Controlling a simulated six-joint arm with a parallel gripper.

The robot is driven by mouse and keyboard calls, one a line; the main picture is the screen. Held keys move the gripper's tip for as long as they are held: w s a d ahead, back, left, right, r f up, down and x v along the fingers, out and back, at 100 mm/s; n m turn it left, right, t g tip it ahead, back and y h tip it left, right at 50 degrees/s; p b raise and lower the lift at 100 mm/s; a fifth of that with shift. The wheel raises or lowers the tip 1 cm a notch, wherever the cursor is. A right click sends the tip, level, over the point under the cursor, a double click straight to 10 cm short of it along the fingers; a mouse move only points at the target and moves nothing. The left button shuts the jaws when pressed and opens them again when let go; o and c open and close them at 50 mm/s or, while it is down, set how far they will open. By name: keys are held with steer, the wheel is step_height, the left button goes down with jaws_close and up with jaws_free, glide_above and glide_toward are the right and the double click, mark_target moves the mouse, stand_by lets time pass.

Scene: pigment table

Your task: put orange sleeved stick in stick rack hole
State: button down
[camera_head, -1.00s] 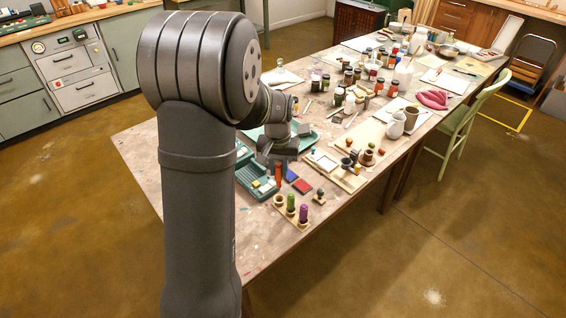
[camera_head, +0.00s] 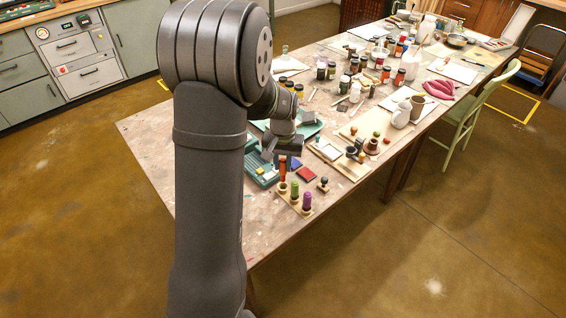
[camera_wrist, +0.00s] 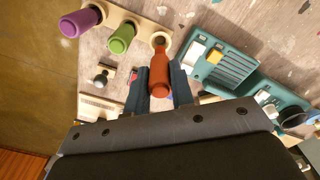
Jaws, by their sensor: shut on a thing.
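My gripper (camera_head: 281,150) is shut on the orange sleeved stick (camera_head: 282,168), which hangs upright below it. In the wrist view the stick (camera_wrist: 160,74) sits between the two fingers (camera_wrist: 158,86). The wooden stick rack (camera_head: 290,200) stands under it near the table's front edge. The stick's lower end is at or just above the rack's end hole (camera_wrist: 160,41); I cannot tell whether it has entered. The green stick (camera_head: 295,190) and the purple stick (camera_head: 307,201) stand in the rack's other holes.
A teal tray (camera_head: 262,178) with small blocks lies left of the rack. A red pad (camera_head: 306,174) and a small dark-knobbed stamp (camera_head: 323,184) are to the right. Jars (camera_head: 355,92) crowd the table farther back.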

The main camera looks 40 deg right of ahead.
mark_target(283, 171)
steer(key=shift+f, duration=0.25)
steer(key=shift+f, duration=0.6)
steer(key=shift+f, duration=0.35)
stand_by(0.4)
steer(key=shift+f, duration=0.55)
steer(key=shift+f, duration=0.1)
steer(key=c, duration=0.7)
jaws_free()
